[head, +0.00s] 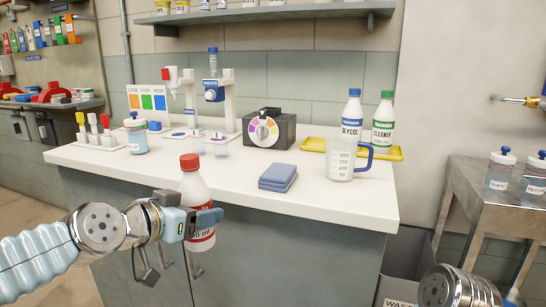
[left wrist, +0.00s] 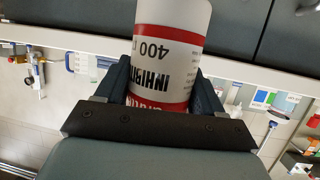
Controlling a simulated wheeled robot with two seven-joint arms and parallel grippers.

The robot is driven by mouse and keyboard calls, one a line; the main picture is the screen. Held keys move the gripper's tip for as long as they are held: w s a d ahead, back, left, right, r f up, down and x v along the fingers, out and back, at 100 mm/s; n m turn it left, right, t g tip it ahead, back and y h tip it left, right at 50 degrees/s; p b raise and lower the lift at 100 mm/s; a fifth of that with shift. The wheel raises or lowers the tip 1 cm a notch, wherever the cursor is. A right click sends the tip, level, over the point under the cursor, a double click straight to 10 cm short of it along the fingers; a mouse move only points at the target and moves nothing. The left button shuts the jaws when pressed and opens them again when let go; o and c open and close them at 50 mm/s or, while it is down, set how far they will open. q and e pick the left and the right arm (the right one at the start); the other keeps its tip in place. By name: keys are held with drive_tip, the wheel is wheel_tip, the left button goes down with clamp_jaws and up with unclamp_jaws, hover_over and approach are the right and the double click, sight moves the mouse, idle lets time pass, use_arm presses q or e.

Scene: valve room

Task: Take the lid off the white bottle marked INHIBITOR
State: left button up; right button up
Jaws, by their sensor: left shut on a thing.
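The white INHIBITOR bottle (head: 196,188) is held roughly upright in front of the counter's front edge. Its red lid (head: 189,161) is on top of the neck. My left gripper (head: 191,222) is shut around the bottle's labelled body, below the shoulder. In the left wrist view, the bottle (left wrist: 172,55) sits between the two dark fingers, with INHIBITOR and "400" upside down on its red and white label. The lid is out of sight there. My right gripper is not in view; only part of my right arm shows at the bottom right of the head view.
The white counter (head: 110,165) holds a blue cloth (head: 278,178), a measuring jug (head: 341,160), a dial box (head: 268,130) and a yellow tray (head: 395,153) with two bottles. A metal side table (head: 476,180) stands right.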

use_arm(q)
drive_tip(key=w+a+f+n+y, duration=0.1)
drive_tip(key=a+f+y, duration=0.1)
drive_tip(key=f, duration=1)
drive_tip(key=w+a+f+n+t+y, duration=0.1)
drive_tip(key=a+f+n+y, duration=0.1)
drive_tip(key=f, duration=1.1)
drive_tip(key=w+a+f+n+y, duration=0.1)
drive_tip(key=f+n+y, duration=0.1)
drive_tip(key=f, duration=1)
drive_tip(key=shift+w+a+f+t, duration=0.2)
drive_tip(key=shift+w+a+t, duration=0.1)
drive_tip(key=shift+w+a, duration=0.1)
drive_tip(key=shift+d, duration=0.1)
